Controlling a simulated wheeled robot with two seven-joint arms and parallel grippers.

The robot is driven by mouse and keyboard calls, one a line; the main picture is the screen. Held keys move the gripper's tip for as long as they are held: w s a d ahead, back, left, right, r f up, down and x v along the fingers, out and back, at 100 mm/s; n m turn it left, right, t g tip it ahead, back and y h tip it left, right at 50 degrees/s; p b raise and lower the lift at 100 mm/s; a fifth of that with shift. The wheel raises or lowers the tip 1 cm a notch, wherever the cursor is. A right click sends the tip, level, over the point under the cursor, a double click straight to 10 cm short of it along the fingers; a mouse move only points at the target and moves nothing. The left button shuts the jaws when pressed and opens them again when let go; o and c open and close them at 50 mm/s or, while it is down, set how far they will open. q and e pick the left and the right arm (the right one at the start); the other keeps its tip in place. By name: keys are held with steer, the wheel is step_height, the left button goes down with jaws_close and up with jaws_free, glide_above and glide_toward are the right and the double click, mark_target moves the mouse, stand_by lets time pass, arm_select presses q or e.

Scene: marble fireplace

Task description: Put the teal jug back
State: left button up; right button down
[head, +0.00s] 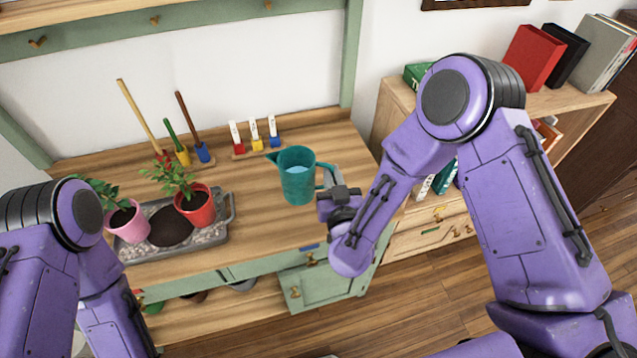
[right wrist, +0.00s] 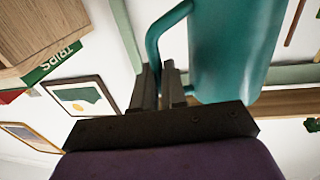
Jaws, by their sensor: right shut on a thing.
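The teal jug (head: 297,180) is upright over the right part of the wooden bench, with light blue water inside. I cannot tell whether its base touches the bench top. My right gripper (head: 332,186) is at the jug's right side, shut on its handle. In the right wrist view the two fingers (right wrist: 162,88) close around the lower part of the handle, and the jug's body (right wrist: 225,50) fills the top middle. My left arm comes in at the lower left of the head view, but its gripper is out of the picture.
A grey tray (head: 226,236) holds a pink pot (head: 128,222), a red pot (head: 194,206) and dark soil. Small labelled markers (head: 256,145) stand behind the jug. A bookshelf (head: 565,101) is right. Bare bench lies between tray and jug.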

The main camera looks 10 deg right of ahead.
steer(key=shift+w+d+f+b, duration=0.15)
steer(key=shift+w+f+b, duration=0.2)
steer(key=shift+f, duration=0.3)
steer(key=f+b, duration=0.2)
steer(key=f, duration=0.1)
steer(key=shift+w+d+f+b, duration=0.2)
steer(key=shift+w+b, duration=0.1)
steer(key=shift+b, duration=0.1)
steer(key=shift+w+a+f, duration=0.1)
steer(key=shift+a+f, duration=0.05)
steer(key=shift+f, duration=0.1)
steer(key=shift+a+r, duration=0.15)
steer(key=shift+r, duration=0.15)
steer(key=shift+f, duration=0.25)
steer(key=c, duration=1.2)
jaws_free()
steer(key=shift+r, duration=0.1)
